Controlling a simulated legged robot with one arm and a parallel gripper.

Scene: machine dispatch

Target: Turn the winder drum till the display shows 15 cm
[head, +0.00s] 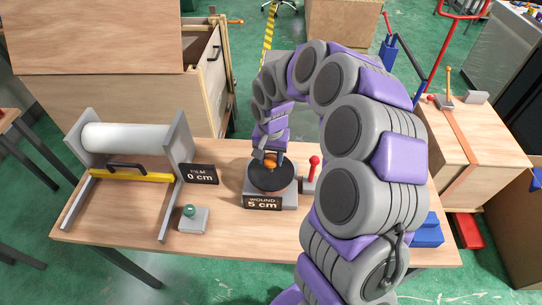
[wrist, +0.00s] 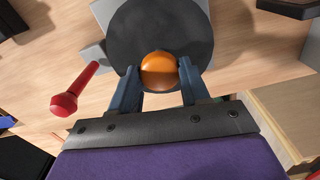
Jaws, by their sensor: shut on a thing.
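The winder drum (head: 271,178) is a dark round disc on a grey base on the wooden table. An orange knob (wrist: 159,71) stands off-centre on the disc, near its edge in the wrist view. My gripper (head: 270,160) reaches down from above and is shut on the knob; in the wrist view its two blue-grey fingers (wrist: 158,80) sit on both sides of it. The winder display (head: 263,202) on the front of the base reads "WOUND: 5 cm". A red-knobbed lever (head: 314,165) stands right of the drum, and it also shows in the wrist view (wrist: 75,92).
A film roll stand (head: 181,140) with a white roll (head: 124,138) and yellow bar (head: 131,175) is at left. Its display (head: 201,174) reads "FILM: 0 cm". A green button box (head: 193,218) sits in front. Blue blocks (head: 428,232) lie at right, partly behind my arm.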

